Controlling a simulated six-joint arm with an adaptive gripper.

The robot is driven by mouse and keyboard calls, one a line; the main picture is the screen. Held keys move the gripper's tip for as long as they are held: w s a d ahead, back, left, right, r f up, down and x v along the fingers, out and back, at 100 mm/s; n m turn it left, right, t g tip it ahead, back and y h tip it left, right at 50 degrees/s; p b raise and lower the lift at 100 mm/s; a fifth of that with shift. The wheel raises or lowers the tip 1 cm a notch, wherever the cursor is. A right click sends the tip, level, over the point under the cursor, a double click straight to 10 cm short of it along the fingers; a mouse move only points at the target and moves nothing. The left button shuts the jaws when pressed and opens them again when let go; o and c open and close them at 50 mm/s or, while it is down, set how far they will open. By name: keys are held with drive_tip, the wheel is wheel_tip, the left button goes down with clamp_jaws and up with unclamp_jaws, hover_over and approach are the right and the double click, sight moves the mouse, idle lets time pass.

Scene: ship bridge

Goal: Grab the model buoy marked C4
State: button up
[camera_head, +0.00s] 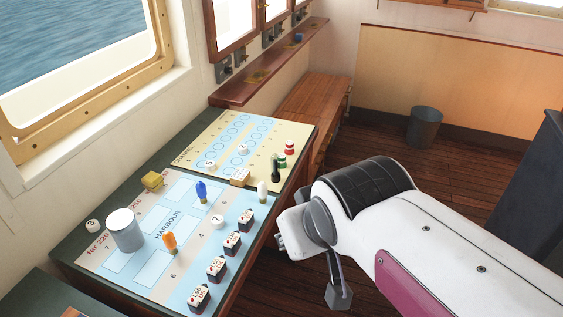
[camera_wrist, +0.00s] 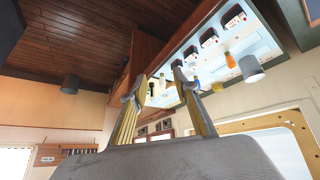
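No C4 mark can be read on any piece in these frames. Upright on the harbour chart (camera_head: 135,262) are an orange piece (camera_head: 169,243), a blue piece (camera_head: 201,191) and a white piece (camera_head: 262,190). On the yellow chart (camera_head: 215,128) stand a dark green piece (camera_head: 275,170), with red-and-white and green-and-white pieces (camera_head: 290,148) behind it. My gripper (camera_wrist: 158,80) is open and empty in the wrist view, its two fingers apart. It is off the table's right side, apart from every piece. The orange piece also shows in the wrist view (camera_wrist: 231,60).
Several dark boxes with white and red labels (camera_head: 216,268) line the chart's right edge. A grey cylinder (camera_head: 125,230), a yellow block (camera_head: 153,181), a tan block (camera_head: 240,177) and numbered white discs (camera_head: 217,221) also stand there. A bin (camera_head: 424,127) is on the floor.

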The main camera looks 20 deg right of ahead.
drive_tip(key=w+d+r+t+h, duration=0.1)
drive_tip(key=w+d+t, duration=0.1)
drive_tip(key=w+d, duration=0.5)
drive_tip(key=w+d+r+t+h, duration=0.1)
drive_tip(key=w+d+r, duration=0.15)
drive_tip(key=w, duration=0.95)
drive_tip(key=n+t+y, duration=0.4)
drive_tip(key=t+y, duration=0.2)
hover_over(285, 160)
drive_tip(key=s+d, duration=0.3)
wheel_tip(285, 160, down, 16)
wheel_tip(285, 160, down, 7)
drive_tip(key=s+n+y, duration=0.1)
drive_tip(key=s+y, duration=0.1)
drive_tip(key=y, duration=0.1)
drive_tip(key=shift+s+a+r+y, duration=0.15)
drive_tip(key=shift+s+r+y, duration=0.05)
drive_tip(key=shift+s+y, duration=0.2)
drive_tip(key=shift+w, duration=0.1)
drive_tip(key=shift+x, duration=1.25)
